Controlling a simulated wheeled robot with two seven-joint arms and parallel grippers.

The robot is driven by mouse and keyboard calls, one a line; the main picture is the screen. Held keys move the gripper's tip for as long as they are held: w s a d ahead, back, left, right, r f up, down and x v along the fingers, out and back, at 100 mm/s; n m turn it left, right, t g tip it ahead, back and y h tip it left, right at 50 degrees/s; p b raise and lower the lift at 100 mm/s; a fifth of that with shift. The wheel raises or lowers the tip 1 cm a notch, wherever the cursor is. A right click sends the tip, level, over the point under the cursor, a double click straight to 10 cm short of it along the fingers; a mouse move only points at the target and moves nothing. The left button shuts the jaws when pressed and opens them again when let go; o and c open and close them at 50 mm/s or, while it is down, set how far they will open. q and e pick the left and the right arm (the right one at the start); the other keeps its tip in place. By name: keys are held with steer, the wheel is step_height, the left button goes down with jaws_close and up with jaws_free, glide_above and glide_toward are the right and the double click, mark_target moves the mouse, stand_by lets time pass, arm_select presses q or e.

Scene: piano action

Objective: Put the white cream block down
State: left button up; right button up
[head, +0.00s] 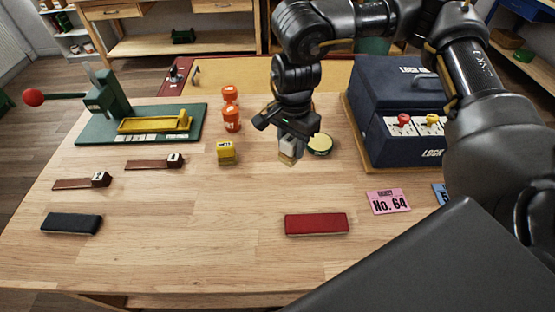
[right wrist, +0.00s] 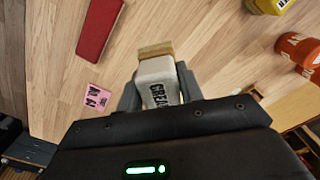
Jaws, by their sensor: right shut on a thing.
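My left gripper is not in view.
A red bar (head: 317,223) lies in front and a yellow block (head: 226,153) stands left. Pink card No. 64 (head: 388,201) lies right. The centre-left front is bare.

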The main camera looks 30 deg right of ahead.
steer(key=shift+m, duration=0.4)
steer(key=shift+w+f, duration=0.1)
steer(key=shift+w, duration=0.15)
steer(key=w+d+f, duration=0.1)
steer(key=w+f, duration=0.2)
steer(key=w, duration=0.1)
steer(key=w+d+f+p, duration=0.1)
steer(key=w+f, duration=0.2)
steer(key=w, duration=0.1)
steer(key=w+d+f, duration=0.1)
steer(key=w+f, duration=0.2)
steer(key=w, duration=0.1)
steer(key=shift+w+d+f+p, duration=0.1)
steer(key=shift+w+p, duration=0.2)
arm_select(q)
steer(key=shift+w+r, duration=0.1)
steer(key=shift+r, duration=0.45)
arm_select(e)
steer(key=shift+w+f, duration=0.15)
steer(key=shift+f, duration=0.1)
step_height(320, 180, down, 3)
steer(key=shift+w+d+f, duration=0.1)
steer(key=shift+w+f, duration=0.05)
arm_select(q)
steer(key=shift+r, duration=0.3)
